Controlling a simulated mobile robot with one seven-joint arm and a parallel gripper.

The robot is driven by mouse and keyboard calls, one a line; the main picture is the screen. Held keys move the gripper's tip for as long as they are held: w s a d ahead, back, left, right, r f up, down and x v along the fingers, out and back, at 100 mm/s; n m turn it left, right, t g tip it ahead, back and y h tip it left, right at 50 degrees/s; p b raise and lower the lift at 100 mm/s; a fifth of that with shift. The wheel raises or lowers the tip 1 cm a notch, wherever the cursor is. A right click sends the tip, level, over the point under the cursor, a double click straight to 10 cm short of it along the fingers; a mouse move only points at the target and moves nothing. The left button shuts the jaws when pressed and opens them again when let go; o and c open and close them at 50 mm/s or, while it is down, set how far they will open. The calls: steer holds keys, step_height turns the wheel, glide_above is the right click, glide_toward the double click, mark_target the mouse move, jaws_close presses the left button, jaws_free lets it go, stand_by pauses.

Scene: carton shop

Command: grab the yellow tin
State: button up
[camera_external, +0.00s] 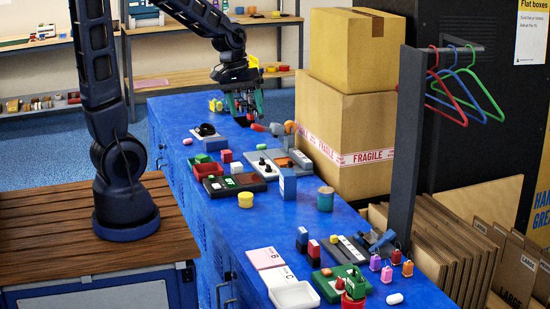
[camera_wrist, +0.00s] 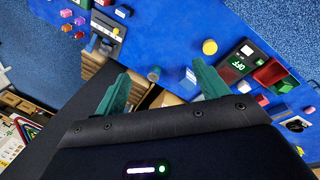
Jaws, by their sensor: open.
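The yellow tin (camera_external: 245,200) is a small, short cylinder standing upright on the blue counter (camera_external: 215,240), left of a blue upright block. It also shows in the wrist view (camera_wrist: 210,47), above and beyond the right fingertip, with clear blue surface around it. My gripper (camera_external: 245,112) is over the far end of the counter, well apart from the tin. Its two green fingers are spread wide in the wrist view (camera_wrist: 160,78), and no object is held between them.
A blue block (camera_external: 287,183) and a teal-and-brown cylinder (camera_external: 325,199) stand right of the tin. Stacked cartons (camera_external: 345,130) rise along the right edge. The counter in front of the tin is mostly free.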

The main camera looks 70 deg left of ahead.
steer(key=w+a+f+n+g+h, duration=0.1)
steer(key=w+a+f+n, duration=0.2)
steer(key=a+f, duration=0.3)
steer(key=w+a+f+n, duration=0.2)
steer(key=a+f+n, duration=0.15)
steer(key=f, duration=0.35)
steer(key=n, duration=0.5)
glide_toward(246, 195)
steer(key=shift+w+a+f+g+h, duration=0.25)
steer(key=shift+w+g+h, duration=0.05)
steer(key=shift+x, duration=5)
steer(key=shift+s, duration=0.1)
steer(key=c, duration=1.1)
